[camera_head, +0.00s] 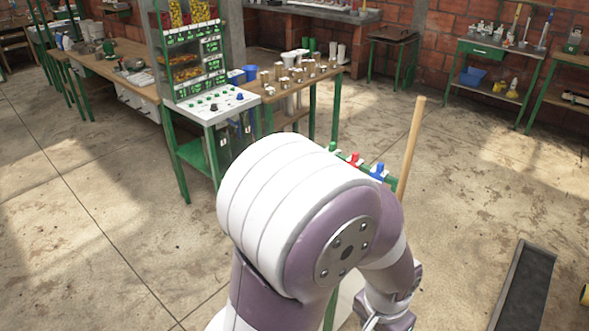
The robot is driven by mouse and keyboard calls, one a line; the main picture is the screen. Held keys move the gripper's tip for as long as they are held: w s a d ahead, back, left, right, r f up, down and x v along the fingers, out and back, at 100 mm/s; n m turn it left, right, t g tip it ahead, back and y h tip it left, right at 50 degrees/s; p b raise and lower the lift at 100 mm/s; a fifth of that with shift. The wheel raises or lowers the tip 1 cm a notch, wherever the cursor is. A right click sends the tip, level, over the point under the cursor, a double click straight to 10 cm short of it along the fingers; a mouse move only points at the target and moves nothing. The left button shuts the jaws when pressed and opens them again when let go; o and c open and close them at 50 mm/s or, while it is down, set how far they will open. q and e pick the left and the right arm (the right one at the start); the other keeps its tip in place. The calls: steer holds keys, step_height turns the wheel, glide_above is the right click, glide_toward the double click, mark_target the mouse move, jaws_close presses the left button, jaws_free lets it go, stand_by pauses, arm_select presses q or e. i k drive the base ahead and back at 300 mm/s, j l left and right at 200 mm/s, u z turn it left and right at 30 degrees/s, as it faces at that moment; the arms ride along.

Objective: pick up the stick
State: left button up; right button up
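The stick (411,145) is a long, pale wooden rod. It stands nearly upright, leaning slightly, right of centre. Its lower part is hidden behind my arm. One white and purple arm of mine, seemingly the left, fills the middle foreground and bends down to the right. The end of this arm, with my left gripper (375,320), is at the bottom edge, below the visible part of the stick. The gripper is mostly cut off, so its fingers and any contact with the stick cannot be made out. My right gripper is not in view.
A green frame with red and blue valves (378,171) stands beside the stick, partly behind my arm. A control panel table (210,107) and a wooden table with cups (325,78) stand behind. A dark ramp-like strip (526,285) lies lower right. Floor right of the stick is clear.

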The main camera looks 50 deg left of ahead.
mark_target(421, 101)
steer(key=u, duration=1)
steer(key=j, duration=0.1)
steer(key=i, duration=0.05)
